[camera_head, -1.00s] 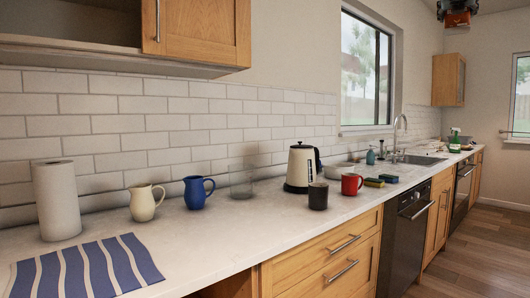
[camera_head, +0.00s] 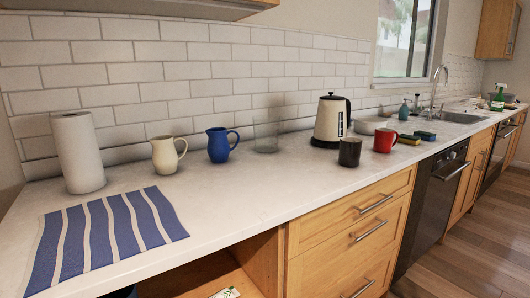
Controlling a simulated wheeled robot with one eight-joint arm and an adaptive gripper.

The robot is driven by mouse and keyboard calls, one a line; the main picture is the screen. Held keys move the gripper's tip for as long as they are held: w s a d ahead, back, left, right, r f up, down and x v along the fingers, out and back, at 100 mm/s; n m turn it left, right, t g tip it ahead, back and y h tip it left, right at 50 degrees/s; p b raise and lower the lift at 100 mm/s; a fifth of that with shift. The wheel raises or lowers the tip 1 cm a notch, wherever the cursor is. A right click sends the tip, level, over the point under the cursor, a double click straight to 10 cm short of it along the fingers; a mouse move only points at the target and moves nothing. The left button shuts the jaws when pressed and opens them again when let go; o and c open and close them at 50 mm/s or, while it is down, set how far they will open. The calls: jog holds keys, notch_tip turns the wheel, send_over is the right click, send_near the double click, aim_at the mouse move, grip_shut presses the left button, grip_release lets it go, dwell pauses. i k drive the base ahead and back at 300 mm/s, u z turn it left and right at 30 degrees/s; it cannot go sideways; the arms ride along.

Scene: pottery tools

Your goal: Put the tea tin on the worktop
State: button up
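The worktop (camera_head: 240,192) is a pale counter running from the lower left to the far right. I cannot make out a tea tin in this view. My gripper is not in view, so what it holds, if anything, cannot be seen.
On the worktop stand a paper roll (camera_head: 78,153), striped cloth (camera_head: 105,235), cream jug (camera_head: 166,155), blue jug (camera_head: 220,146), clear glass (camera_head: 266,136), kettle (camera_head: 330,122), dark mug (camera_head: 350,152) and red mug (camera_head: 385,139). The front middle is clear. An open cubby (camera_head: 250,262) lies below.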

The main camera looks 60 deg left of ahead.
aim_at(240, 169)
jog(key=u, duration=0.1)
jog(key=k, duration=0.7)
jog(key=u, duration=1.2)
jog(key=i, duration=0.15)
jog(key=u, duration=0.05)
